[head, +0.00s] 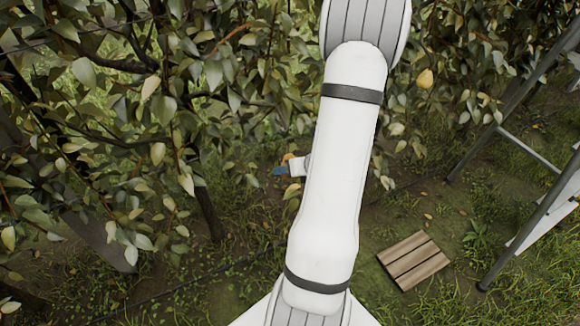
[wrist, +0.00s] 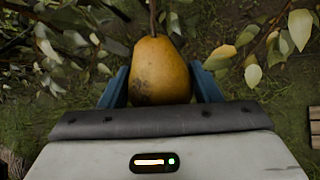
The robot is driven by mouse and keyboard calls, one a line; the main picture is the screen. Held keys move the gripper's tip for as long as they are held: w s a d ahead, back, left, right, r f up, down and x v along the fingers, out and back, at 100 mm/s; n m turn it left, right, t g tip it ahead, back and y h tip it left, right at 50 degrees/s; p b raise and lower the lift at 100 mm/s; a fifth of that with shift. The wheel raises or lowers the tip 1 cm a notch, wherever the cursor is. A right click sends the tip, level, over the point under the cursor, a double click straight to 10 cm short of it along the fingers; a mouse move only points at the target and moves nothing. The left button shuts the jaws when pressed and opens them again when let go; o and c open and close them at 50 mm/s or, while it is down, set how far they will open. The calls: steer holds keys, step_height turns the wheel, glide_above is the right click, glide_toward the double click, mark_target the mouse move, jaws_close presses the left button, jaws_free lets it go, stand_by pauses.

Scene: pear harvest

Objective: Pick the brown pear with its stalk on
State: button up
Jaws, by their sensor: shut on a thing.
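A golden-brown pear (wrist: 160,68) with a dark patch low on its left side sits upright between the blue fingers of my gripper (wrist: 160,88) in the wrist view. The gripper is shut on it. Its stalk (wrist: 153,18) is on and runs up to the top edge of the picture; whether it still joins a branch is out of view. In the head view my gripper (head: 284,169) shows only partly, left of my white arm, with a bit of orange-brown fruit (head: 288,157) just above the blue finger.
Leafy branches (head: 150,110) fill the left and top. Another yellow pear (head: 425,78) hangs at the upper right. A post (head: 100,225) stands at the left.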

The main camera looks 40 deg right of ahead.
mark_target(292, 179)
steer(key=shift+f+b, duration=0.15)
steer(key=shift+b, duration=0.25)
steer(key=shift+s+a+f+b, duration=0.1)
steer(key=shift+s+b, duration=0.1)
steer(key=shift+b, duration=0.35)
steer(key=s+a+t+b, duration=0.1)
steer(key=t+b, duration=0.1)
steer(key=b, duration=0.3)
steer(key=shift+s+n+h+b, duration=0.25)
steer(key=shift+n+h+b, duration=0.15)
steer(key=shift+b, duration=0.85)
steer(key=b, duration=0.5)
steer(key=shift+t+b, duration=0.4)
steer(key=s+b, duration=0.1)
steer(key=b, duration=0.4)
steer(key=shift+a+h+b, duration=0.3)
steer(key=shift+b, duration=0.1)
steer(key=shift+s+a+r+n+t+h+b, duration=0.15)
steer(key=shift+s+a+n+t+b, duration=0.55)
steer(key=shift+b, duration=1.7)
steer(key=shift+s+a+n+t+h+b, duration=0.25)
steer(key=shift+s+t+b, duration=0.75)
steer(key=shift+b, duration=1.45)
steer(key=shift+s+a+r+n+t+h+b, duration=0.1)
steer(key=shift+s+a+n+t+b, duration=0.7)
steer(key=shift+b, duration=1.6)
